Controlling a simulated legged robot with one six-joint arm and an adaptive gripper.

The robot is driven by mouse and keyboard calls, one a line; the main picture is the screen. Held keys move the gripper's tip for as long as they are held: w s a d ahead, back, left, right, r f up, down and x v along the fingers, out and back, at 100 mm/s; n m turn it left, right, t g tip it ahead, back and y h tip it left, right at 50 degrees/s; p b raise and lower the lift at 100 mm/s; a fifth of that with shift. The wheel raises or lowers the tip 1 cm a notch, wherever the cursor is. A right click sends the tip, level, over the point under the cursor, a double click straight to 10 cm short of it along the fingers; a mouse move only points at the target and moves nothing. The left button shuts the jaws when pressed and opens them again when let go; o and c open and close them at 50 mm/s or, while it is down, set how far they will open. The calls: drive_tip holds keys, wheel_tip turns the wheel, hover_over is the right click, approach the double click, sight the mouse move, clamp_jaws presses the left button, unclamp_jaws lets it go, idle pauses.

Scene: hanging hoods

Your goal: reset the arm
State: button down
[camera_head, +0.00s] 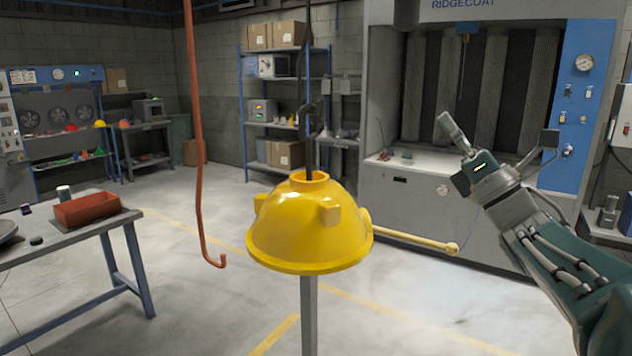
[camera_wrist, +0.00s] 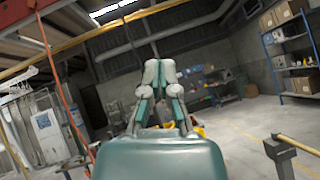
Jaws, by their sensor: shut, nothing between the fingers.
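My arm (camera_head: 560,270) reaches up from the lower right in the head view. My gripper (camera_head: 446,122) is raised to the right of the hanging yellow hood, in front of the spray booth, and apart from both. In the wrist view my gripper (camera_wrist: 161,70) has its two fingers together, with nothing seen between them. The yellow hood (camera_head: 310,240) hangs from a dark hook (camera_head: 309,125) in the middle of the head view, its wide rim down.
An orange hooked rod (camera_head: 197,150) hangs empty left of the hood. A blue-framed table (camera_head: 80,235) with a red-brown bin (camera_head: 87,210) stands at the left. The booth (camera_head: 400,205) stands behind my gripper. Shelves (camera_head: 290,95) line the back wall. Open floor lies between.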

wheel_tip(320, 180, down, 15)
drive_tip(key=s+m+g+h, duration=0.2)
drive_tip(key=m+g+h, duration=0.2)
drive_tip(key=m+h, duration=1.85)
drive_tip(key=s+a+f+m+g+y, duration=0.3)
drive_tip(key=s+f+m+g, duration=0.2)
drive_tip(key=s+f+m, duration=0.3)
drive_tip(key=s+a+f+m+g+y, duration=0.3)
drive_tip(key=s+f+m+g, duration=0.3)
drive_tip(key=s+f, duration=0.5)
drive_tip(key=shift+s+a+f+m+g, duration=0.3)
drive_tip(key=shift+a+f+m, duration=0.15)
drive_tip(key=shift+f+m, duration=0.4)
drive_tip(key=shift+a+r+y, duration=0.1)
drive_tip(key=shift+r+y, duration=0.05)
drive_tip(key=shift+y, duration=0.1)
